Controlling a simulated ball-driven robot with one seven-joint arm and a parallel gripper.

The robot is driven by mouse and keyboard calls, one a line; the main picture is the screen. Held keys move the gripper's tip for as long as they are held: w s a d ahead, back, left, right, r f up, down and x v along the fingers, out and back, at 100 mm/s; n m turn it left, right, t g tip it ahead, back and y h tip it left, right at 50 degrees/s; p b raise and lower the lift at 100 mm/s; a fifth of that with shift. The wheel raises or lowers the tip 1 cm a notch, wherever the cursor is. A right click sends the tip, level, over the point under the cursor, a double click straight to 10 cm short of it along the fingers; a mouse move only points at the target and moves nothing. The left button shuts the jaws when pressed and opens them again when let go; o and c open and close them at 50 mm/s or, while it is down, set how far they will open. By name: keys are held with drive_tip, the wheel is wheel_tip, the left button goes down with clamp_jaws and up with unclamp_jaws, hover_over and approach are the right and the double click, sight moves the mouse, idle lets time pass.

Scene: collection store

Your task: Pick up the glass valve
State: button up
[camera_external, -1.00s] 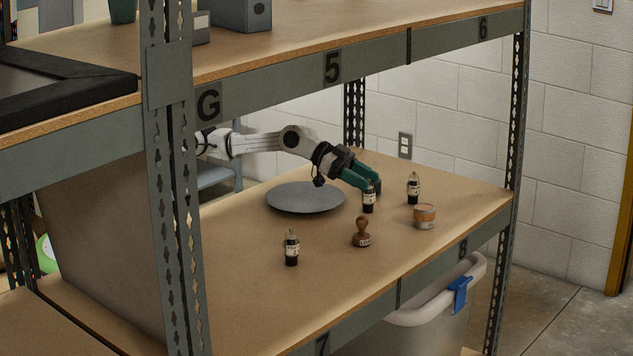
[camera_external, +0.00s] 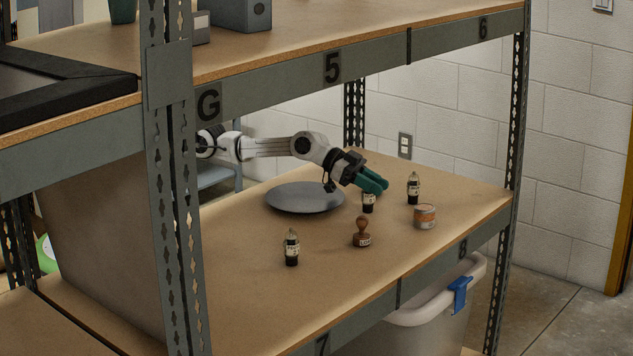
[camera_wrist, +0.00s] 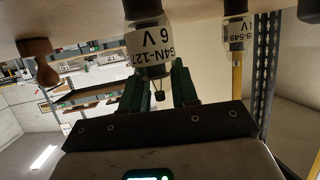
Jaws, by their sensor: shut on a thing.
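Several dark valves with pale labels and clear glass tops stand on the shelf. The valve (camera_external: 369,205) just below my gripper (camera_external: 379,187) is upright on the shelf board, its upper part hidden by the green fingers. In the wrist view, which is upside down, my gripper (camera_wrist: 160,92) has its two fingers on either side of this valve's clear top, shut on it. A second valve (camera_external: 413,188) stands to the right and shows in the wrist view (camera_wrist: 236,35). A third (camera_external: 291,248) stands at the front left.
A grey round plate (camera_external: 300,198) lies left of my gripper, under my arm. A wooden stamp (camera_external: 362,234) stands in front, and a small tin (camera_external: 424,216) sits at the right. An upper shelf (camera_external: 290,75) and a metal post (camera_external: 175,200) bound the space. The front-middle board is mostly clear.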

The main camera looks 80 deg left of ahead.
clamp_jaws()
